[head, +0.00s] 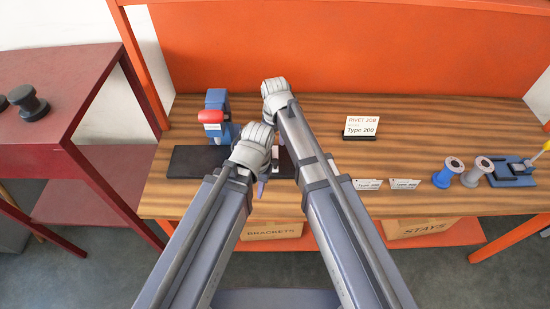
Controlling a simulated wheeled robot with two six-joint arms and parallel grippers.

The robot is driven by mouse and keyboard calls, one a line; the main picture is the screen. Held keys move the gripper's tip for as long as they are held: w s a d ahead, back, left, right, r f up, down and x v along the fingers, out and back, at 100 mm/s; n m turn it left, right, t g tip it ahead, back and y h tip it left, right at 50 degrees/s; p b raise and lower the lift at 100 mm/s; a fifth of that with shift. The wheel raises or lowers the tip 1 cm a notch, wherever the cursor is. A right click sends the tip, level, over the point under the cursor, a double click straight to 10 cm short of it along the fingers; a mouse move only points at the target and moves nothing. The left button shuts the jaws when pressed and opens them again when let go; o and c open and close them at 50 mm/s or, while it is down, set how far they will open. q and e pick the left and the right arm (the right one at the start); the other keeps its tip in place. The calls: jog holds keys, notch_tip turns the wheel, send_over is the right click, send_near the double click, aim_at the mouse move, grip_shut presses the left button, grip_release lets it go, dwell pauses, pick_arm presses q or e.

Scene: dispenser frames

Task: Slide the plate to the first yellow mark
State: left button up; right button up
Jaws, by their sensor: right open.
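A blue rivet tool (217,104) with a red knob stands at the back left of the wooden bench, behind a long black base (190,160). My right gripper (275,90) is open above the bench, right of the blue tool. My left gripper (258,142) is over the black base, nearer to me; its jaws are mostly hidden behind the wrist. A small pale piece shows beside it on the base; I cannot tell whether it is the plate. I cannot make out a yellow mark. My arms cover much of the base.
A sign reading Type 200 (361,127) and two small cards stand to the right. Beyond are a blue spool (448,172), a grey spool (477,171) and a blue fixture (511,171). An orange panel (350,50) closes the back. A dark red table (55,100) stands left.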

aim_at(275, 161)
pick_arm(q)
jog(key=shift+f+b, duration=3.95)
jog(key=shift+b, duration=0.05)
pick_arm(e)
jog(key=shift+f, duration=3.95)
jog(key=shift+r, duration=0.1)
jog(key=shift+c, duration=0.3)
grip_shut()
